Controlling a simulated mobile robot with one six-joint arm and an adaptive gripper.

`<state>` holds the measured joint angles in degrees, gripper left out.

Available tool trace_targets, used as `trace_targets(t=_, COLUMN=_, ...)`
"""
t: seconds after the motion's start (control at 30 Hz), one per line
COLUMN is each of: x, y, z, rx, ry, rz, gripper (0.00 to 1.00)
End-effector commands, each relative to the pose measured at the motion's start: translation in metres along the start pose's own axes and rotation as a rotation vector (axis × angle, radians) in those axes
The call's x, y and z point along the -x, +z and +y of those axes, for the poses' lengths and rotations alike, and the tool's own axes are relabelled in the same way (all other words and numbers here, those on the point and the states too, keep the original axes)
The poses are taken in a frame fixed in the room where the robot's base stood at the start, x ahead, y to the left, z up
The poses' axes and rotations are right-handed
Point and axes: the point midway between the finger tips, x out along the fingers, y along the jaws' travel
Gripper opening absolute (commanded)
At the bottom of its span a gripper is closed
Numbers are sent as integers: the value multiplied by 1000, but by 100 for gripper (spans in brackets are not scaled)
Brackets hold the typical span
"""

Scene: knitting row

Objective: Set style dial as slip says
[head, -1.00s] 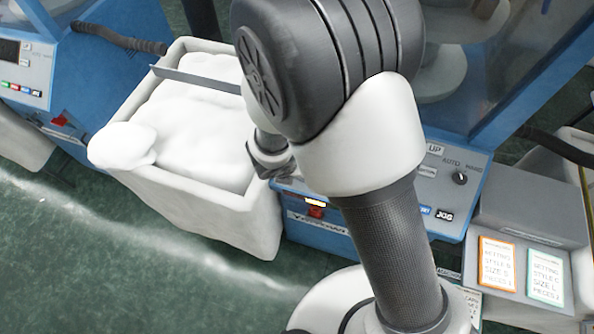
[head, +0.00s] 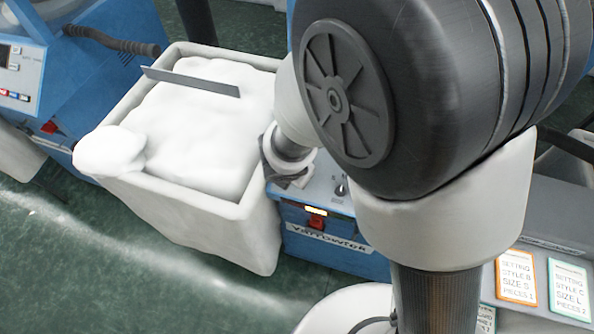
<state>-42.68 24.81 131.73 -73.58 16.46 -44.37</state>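Two slips lie on a grey surface at the lower right. The orange-edged slip (head: 516,277) seems to read style B, size S. The teal-edged slip (head: 570,289) seems to read style C, size L. A small dark knob (head: 341,188) shows on the blue machine's grey panel (head: 321,191); its label and setting are too small to read. My gripper (head: 283,178) is the dark end of my arm, at the panel's left end beside the white bin. My arm hides its fingers and most of the panel, so I cannot tell whether it is open or touching anything.
The white bin (head: 262,220), filled with white soft goods, stands left of the panel. A flat grey bar (head: 190,81) lies across its top. Another blue machine (head: 100,70) stands at the upper left. The green floor (head: 120,262) at the lower left is clear.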

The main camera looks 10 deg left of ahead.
Motion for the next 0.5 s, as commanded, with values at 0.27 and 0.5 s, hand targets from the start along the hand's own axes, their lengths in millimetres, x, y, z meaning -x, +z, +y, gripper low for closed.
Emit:
trace_targets(t=0.27, x=0, y=0, z=-1, rx=0, ry=-3, rz=1, gripper=27)
trace_targets(t=0.5, x=0, y=0, z=-1, rx=0, ry=-2, rz=1, gripper=43)
